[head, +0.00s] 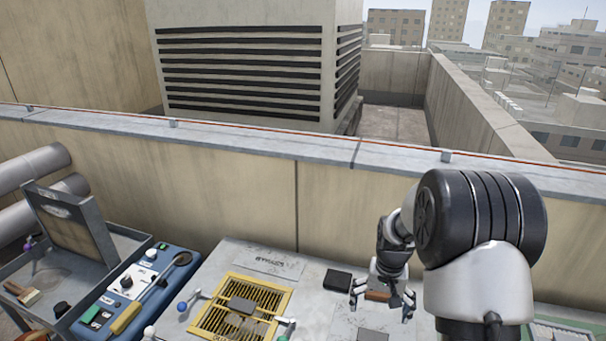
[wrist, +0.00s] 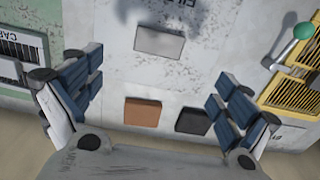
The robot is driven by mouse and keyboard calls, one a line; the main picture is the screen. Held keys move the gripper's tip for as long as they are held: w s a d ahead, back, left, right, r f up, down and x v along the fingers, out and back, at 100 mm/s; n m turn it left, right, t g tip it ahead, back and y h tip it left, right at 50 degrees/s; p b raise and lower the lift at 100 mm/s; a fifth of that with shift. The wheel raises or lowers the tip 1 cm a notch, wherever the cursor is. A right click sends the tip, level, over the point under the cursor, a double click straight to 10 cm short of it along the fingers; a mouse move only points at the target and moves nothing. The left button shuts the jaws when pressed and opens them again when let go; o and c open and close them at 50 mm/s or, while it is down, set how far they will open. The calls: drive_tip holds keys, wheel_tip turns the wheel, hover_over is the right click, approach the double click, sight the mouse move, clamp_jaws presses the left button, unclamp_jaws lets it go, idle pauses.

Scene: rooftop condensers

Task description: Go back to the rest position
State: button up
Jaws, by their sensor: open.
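My gripper (head: 382,299) is at the right of the head view, over the grey worktop (head: 315,310). Its fingers are spread wide apart, with nothing between them. A brown block (head: 377,296) shows behind the fingers in the head view. In the wrist view the brown block (wrist: 142,113) lies flat below, apart from the fingers (wrist: 157,95). A black block (head: 337,281) lies beside it; it also shows in the wrist view (wrist: 191,121). A grey block (wrist: 159,42) lies on the worktop farther up in the wrist view.
A blue control box (head: 130,290) and an open grey case (head: 75,225) stand farther left. A parapet wall (head: 250,190) runs behind. A green-edged panel (head: 565,334) is at right.

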drive_tip(key=s+a+r+n+t, duration=0.1)
drive_tip(key=s+a+r, duration=0.3)
drive_tip(key=r, duration=0.5)
drive_tip(key=s+a+r+n+t, duration=0.1)
drive_tip(key=s+a+r, duration=0.1)
drive_tip(key=s+r, duration=0.65)
drive_tip(key=s+a+r+n+t, duration=0.1)
drive_tip(key=s+a+r, duration=0.1)
drive_tip(key=s, duration=0.5)
drive_tip(key=s+a+r+n+t, duration=0.1)
drive_tip(key=s+a+r, duration=0.1)
drive_tip(key=s, duration=0.5)
drive_tip(key=shift+s+r+t, duration=0.2)
drive_tip(key=shift+r+t, duration=0.1)
drive_tip(key=shift+r, duration=0.6)
